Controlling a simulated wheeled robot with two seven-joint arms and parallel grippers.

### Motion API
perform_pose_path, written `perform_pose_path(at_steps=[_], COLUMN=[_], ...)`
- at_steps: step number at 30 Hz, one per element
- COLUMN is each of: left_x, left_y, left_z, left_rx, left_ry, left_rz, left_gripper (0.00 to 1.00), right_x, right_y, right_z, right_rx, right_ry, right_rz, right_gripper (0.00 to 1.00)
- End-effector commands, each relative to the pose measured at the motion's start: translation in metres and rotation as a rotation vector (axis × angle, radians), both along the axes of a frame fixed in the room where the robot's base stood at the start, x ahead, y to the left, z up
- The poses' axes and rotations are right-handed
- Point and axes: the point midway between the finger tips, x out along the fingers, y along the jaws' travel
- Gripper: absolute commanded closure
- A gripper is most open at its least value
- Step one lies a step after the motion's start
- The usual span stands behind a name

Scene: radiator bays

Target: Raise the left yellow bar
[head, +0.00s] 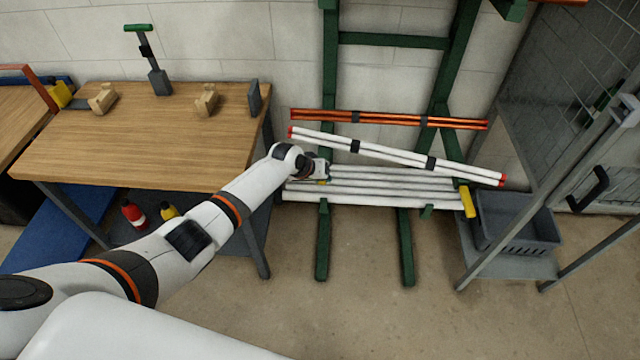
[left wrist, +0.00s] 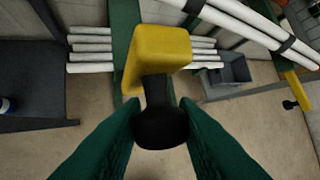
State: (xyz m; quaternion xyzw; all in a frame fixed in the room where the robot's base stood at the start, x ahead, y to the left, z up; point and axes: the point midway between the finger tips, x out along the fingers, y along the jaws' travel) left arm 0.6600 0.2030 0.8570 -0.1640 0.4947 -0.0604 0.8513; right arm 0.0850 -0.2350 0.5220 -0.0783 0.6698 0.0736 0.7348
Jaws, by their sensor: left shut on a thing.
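The left yellow bar (left wrist: 160,48) fills the upper middle of the left wrist view, with a black knob (left wrist: 160,130) on its near side. My left gripper (left wrist: 160,112) has its green fingers on both sides of the knob and is shut on it. In the head view my left gripper (head: 320,170) is at the left end of the white tube stack (head: 380,190), and it hides nearly all of the left bar. A second yellow bar (head: 468,201) stands upright at the stack's right end. My right gripper is not in view.
A pair of white tubes with red ends (head: 395,155) lies tilted above the stack, lower at the right. Orange tubes (head: 390,119) sit higher on the green rack (head: 322,240). A wooden table (head: 130,150) is at left, a grey crate (head: 520,228) at right. Floor in front is clear.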

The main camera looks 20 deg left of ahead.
Motion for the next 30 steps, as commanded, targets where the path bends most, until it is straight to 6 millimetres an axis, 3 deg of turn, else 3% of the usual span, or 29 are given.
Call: perform_pose_path(at_steps=[3, 20, 21, 24, 30], left_x=[0.0088, 0.0116, 0.0116, 0.0111, 0.0089], left_y=[0.0015, 0.0020, 0.0020, 0.0018, 0.0022], left_z=[0.0087, 0.0111, 0.0111, 0.0106, 0.0073], left_rx=[-0.002, -0.001, -0.001, -0.001, 0.000], left_ry=[-0.021, -0.022, -0.022, -0.021, -0.013], left_rz=[0.002, 0.002, 0.002, 0.001, 0.002], left_gripper=[1.00, 1.00, 0.72, 0.56, 0.53], right_x=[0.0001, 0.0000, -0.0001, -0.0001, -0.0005], right_y=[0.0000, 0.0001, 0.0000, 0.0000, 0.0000], right_z=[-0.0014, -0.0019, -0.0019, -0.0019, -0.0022], right_rx=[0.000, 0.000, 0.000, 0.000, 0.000], right_ry=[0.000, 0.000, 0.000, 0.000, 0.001], right_rz=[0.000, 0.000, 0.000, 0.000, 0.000], right_gripper=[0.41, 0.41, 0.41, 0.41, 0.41])
